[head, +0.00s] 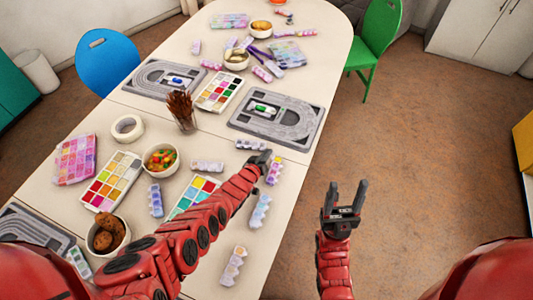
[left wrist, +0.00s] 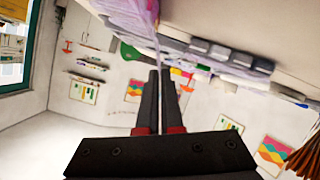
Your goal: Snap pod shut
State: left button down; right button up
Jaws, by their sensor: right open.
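My left gripper (head: 264,157) reaches over the table's right edge, low beside two pods; its fingers (left wrist: 158,75) look closed together in the left wrist view, with nothing visible between them. One pale lilac pod (head: 250,145) lies just beyond the fingertips. Another pod (head: 274,173) with coloured contents stands along the table edge, right beside the gripper. In the left wrist view a lilac pod part (left wrist: 135,18) looms close past the fingertips. I cannot tell whether the fingers touch it, or whether its lid is open. My right gripper (head: 344,203) is open and empty, off the table.
More pods lie along the near edge (head: 260,211) (head: 233,266).

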aim_at(275, 162)
pick_arm(q)
jog(key=shift+s+d+r+m, duration=0.1)
jog(key=shift+d+r+m, duration=0.05)
jog(key=shift+d+m, duration=0.2)
jog(key=shift+s+d+m+y, duration=0.15)
jog(key=shift+m+y, duration=0.1)
jog(key=shift+y, duration=0.15)
jog(key=shift+d+m+t+y+b, duration=0.3)
jog(key=shift+d+m+y, duration=0.1)
jog(key=shift+m, duration=0.1)
jog(key=b, duration=0.2)
jog(key=d+m+y+b, duration=0.1)
jog(key=b, duration=0.1)
jog(key=shift+s+f+m, duration=0.15)
jog(key=shift+f+m, duration=0.05)
jog(key=shift+m, duration=0.1)
jog(key=shift+s+d+r+m+y+b, duration=0.15)
jog(key=shift+m+y+b, duration=0.15)
jog(key=shift+b, duration=0.5)
jog(key=shift+r, duration=0.1)
jog(key=c, duration=1.1)
grip_release()
jog(key=shift+o, duration=0.2)
